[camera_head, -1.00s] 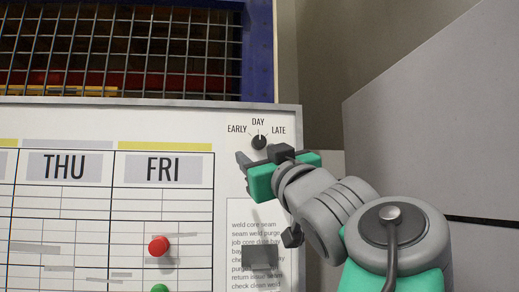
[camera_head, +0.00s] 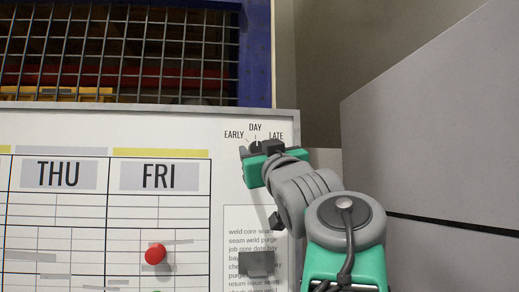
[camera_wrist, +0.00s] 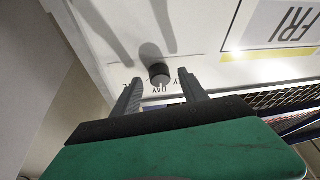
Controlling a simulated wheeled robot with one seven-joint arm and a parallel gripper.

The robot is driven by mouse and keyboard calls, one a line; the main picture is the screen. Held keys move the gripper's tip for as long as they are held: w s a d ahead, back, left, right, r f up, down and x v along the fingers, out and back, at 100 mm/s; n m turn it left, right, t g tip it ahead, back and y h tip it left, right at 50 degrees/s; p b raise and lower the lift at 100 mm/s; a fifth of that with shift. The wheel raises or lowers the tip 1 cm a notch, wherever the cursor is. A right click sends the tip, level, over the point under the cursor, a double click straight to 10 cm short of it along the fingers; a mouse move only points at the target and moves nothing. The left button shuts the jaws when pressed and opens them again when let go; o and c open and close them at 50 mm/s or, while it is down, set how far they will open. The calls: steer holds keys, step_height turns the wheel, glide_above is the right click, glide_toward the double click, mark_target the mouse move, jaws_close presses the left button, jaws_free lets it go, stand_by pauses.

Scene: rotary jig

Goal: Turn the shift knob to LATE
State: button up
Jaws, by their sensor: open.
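The shift knob (camera_head: 256,143) is a small dark round knob at the top right of the white board, below the labels EARLY, DAY and LATE. My gripper largely hides it in the head view. In the wrist view the knob (camera_wrist: 160,72) shows between the fingers, and its pale mark points toward the DAY label. My gripper (camera_head: 257,149) is open at the knob, with one finger on each side. In the wrist view the gripper (camera_wrist: 159,78) has gaps between each finger and the knob. I cannot tell how deep the fingertips reach.
The white planning board (camera_head: 215,125) carries THU and FRI columns, a red magnet (camera_head: 155,254) and a printed list (camera_head: 245,220). A grey block (camera_head: 257,263) sits over the list. A wire grid (camera_head: 120,55) is above the board. A grey panel (camera_head: 430,130) stands at the right.

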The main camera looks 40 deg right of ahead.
steer(key=shift+c, duration=0.3)
jaws_close()
steer(key=shift+a+f+m+b, duration=0.1)
steer(key=shift+f+m+b, duration=0.05)
steer(key=shift+m+b, duration=0.3)
steer(key=shift+w+a+m+h+b, duration=0.15)
steer(key=shift+m+h+b, duration=0.35)
steer(key=shift+m, duration=0.35)
steer(key=m+g+h+b, duration=0.1)
steer(key=m, duration=0.2)
steer(key=shift+w+h, duration=0.1)
steer(key=shift+h, duration=0.3)
steer(key=m+g+h, duration=0.1)
steer(key=m, duration=0.1)
steer(key=m+g+h, duration=0.1)
steer(key=m, duration=0.2)
steer(key=shift+a+b, duration=0.15)
steer(key=shift+b, duration=0.25)
steer(key=shift+r+m+g+h, duration=0.25)
steer(key=shift+m+g, duration=0.45)
steer(key=shift+m, duration=0.6)
